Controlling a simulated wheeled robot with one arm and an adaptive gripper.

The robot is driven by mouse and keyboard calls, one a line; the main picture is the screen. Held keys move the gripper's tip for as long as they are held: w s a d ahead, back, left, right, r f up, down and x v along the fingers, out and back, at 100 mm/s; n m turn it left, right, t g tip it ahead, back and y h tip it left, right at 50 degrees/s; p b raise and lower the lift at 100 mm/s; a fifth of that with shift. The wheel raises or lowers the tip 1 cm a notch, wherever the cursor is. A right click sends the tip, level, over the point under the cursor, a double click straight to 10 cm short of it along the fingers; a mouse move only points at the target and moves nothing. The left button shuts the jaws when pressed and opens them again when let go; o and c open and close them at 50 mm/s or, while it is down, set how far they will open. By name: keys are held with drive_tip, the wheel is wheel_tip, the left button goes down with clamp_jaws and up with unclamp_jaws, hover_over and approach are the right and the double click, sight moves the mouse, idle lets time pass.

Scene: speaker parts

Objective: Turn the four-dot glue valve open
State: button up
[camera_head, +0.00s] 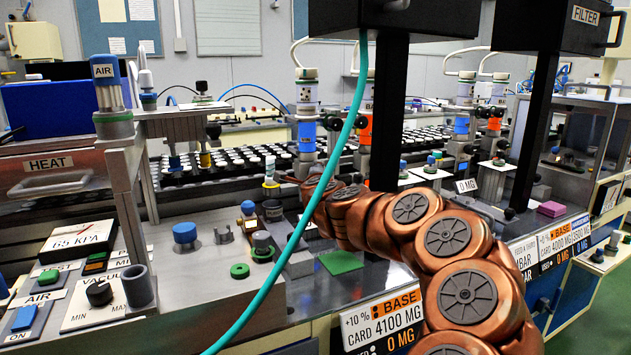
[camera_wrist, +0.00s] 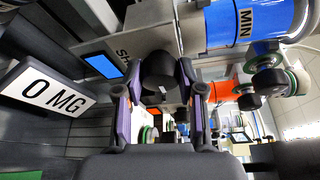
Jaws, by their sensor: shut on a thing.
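In the wrist view, my gripper (camera_wrist: 160,92) has its two purple-sided fingers closed on either side of a round black knob (camera_wrist: 159,68). The knob sits in front of a grey block with a partly hidden label starting "SH". In the head view, my copper arm reaches left, and the gripper at its end is hardly visible. A dispenser column (camera_head: 307,97) with dark dots on its white label and a blue band stands just behind the arm's end. The dots are too small to count surely. The knob cannot be made out in the head view.
A "0 MG" sign (camera_wrist: 54,94) is at the left of the wrist view. A teal hose (camera_head: 345,140) hangs across the head view. A dark post (camera_head: 389,110) stands behind my arm.

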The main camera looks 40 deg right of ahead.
idle(0.4)
drive_tip(key=o, duration=1.1)
drive_tip(key=shift+o, duration=0.2)
drive_tip(key=f+v, duration=0.1)
drive_tip(key=v, duration=1.1)
drive_tip(key=shift+r, duration=0.4)
drive_tip(key=shift+r, duration=0.15)
